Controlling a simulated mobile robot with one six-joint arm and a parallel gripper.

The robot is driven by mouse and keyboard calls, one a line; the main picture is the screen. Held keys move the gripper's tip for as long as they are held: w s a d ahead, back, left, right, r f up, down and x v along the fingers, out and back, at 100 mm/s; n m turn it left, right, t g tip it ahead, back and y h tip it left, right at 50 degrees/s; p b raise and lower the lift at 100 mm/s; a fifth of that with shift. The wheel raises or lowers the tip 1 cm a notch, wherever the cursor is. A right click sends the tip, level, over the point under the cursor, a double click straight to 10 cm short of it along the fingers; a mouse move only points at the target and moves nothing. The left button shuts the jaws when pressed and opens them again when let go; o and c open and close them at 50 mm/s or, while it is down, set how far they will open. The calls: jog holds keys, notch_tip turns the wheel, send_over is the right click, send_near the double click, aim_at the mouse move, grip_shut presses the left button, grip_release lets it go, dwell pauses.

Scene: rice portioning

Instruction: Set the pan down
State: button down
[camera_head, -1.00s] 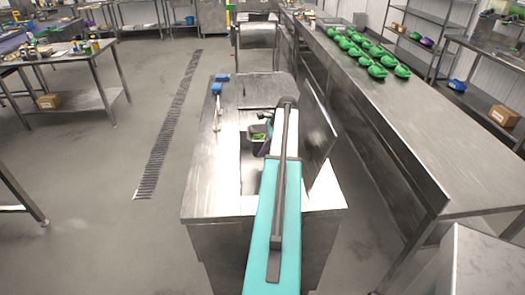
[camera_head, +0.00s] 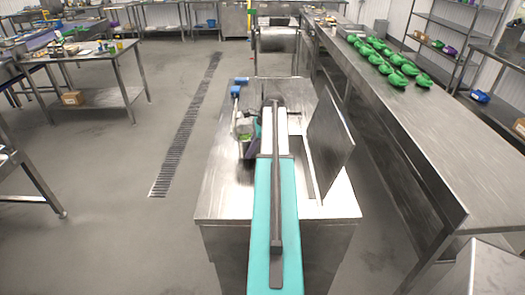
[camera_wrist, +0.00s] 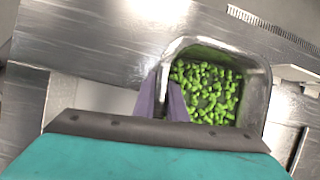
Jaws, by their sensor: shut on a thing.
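The pan is a metal container full of green pieces. In the wrist view the pan (camera_wrist: 263,85) sits in front of my gripper (camera_wrist: 164,95), whose two purple-grey fingers close on its left wall. In the head view the pan (camera_head: 244,131) shows small, left of my arm, over the left part of the steel cart (camera_head: 220,190). My gripper is largely hidden there behind the arm. Whether the pan touches the cart top or hangs above it, I cannot tell.
A raised steel lid (camera_head: 332,128) stands on the cart's right. Blue-handled tools (camera_head: 236,90) lie at its far left edge. The cart's front left top is clear.

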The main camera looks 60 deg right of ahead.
jog(key=w+a+n, duration=0.1)
jog(key=w+a, duration=0.1)
jog(key=a, duration=0.2)
jog(key=w+a+n, duration=0.1)
jog(key=w+a, duration=0.2)
jog(key=w+a+n+g+y+b, duration=0.1)
jog(key=w+a+n, duration=0.1)
jog(key=a, duration=0.2)
jog(key=shift+w+a+r, duration=0.2)
jog(key=shift+w+a, duration=0.1)
jog(key=shift+a, duration=0.05)
jog(key=w+a+n+g+b, duration=0.1)
jog(key=a+n, duration=0.3)
jog(key=a, duration=0.8)
jog(key=w+a+n+g+b, duration=0.1)
jog(key=w+a+n+g, duration=0.1)
jog(key=a, duration=1.1)
jog(key=w+a+r+n+g+b, duration=0.1)
jog(key=w+a+n+b, duration=0.1)
jog(key=a+n, duration=0.5)
jog(key=shift+w+a+g+y, duration=0.4)
jog(key=shift+w+a, duration=0.45)
jog(key=shift+a, duration=2.05)
jog(key=shift+s+r, duration=0.1)
